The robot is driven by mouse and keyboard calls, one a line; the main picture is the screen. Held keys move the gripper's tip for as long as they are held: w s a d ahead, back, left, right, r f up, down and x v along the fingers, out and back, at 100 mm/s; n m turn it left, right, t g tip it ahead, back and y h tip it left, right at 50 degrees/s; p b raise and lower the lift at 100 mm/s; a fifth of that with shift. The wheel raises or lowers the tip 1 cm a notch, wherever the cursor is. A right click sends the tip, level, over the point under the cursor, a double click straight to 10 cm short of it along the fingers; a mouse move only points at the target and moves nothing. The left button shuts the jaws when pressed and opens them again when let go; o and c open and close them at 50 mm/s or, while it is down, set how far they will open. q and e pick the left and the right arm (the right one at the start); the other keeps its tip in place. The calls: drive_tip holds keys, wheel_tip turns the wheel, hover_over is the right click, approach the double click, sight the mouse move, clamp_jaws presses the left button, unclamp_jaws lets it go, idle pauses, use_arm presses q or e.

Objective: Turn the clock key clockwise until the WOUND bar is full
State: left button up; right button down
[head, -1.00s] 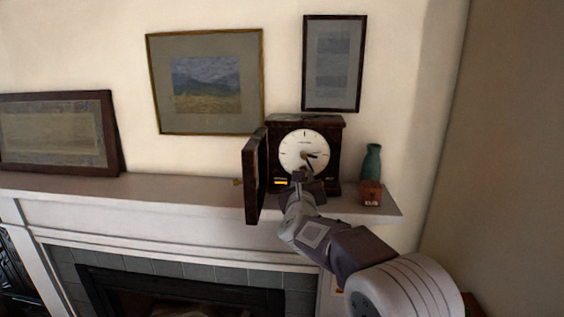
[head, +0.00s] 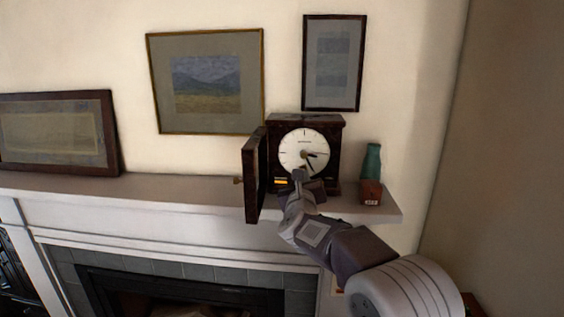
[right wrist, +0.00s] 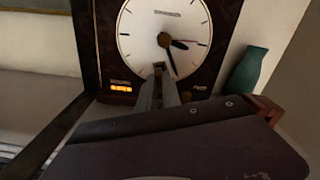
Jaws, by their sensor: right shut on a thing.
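The dark wooden clock (head: 335,150) stands on the mantel with its door (head: 255,178) swung open to the left. Its white dial (head: 302,146) has dark hands; the dial (right wrist: 142,45) fills the upper part of the right wrist view. My right gripper (head: 298,174) reaches up to the dial's lower edge. In the wrist view its fingertips (right wrist: 158,72) are shut on the small key (right wrist: 158,66), mostly hidden between them. A lit orange bar (right wrist: 121,88) shows at the clock's lower left; its exact fill is hard to read. My left gripper is not in view.
A green vase (head: 372,161) and a small reddish-brown box (head: 371,193) stand right of the clock. Framed pictures hang above, and another frame (head: 115,135) leans at the left. The mantel (head: 180,190) is clear between that frame and the open door.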

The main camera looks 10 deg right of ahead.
drive_tip(key=shift+b, duration=0.3)
drive_tip(key=shift+m+b, duration=0.8)
drive_tip(key=shift+b, duration=0.05)
drive_tip(key=shift+m+b, duration=0.75)
drive_tip(key=shift+m, duration=0.05)
drive_tip(key=shift+r+m, duration=0.1)
drive_tip(key=shift+m, duration=0.3)
drive_tip(key=c, duration=1.6)
unclamp_jaws()
drive_tip(key=shift+o, duration=0.2)
drive_tip(key=shift+w+d, duration=0.1)
drive_tip(key=shift+w, duration=0.05)
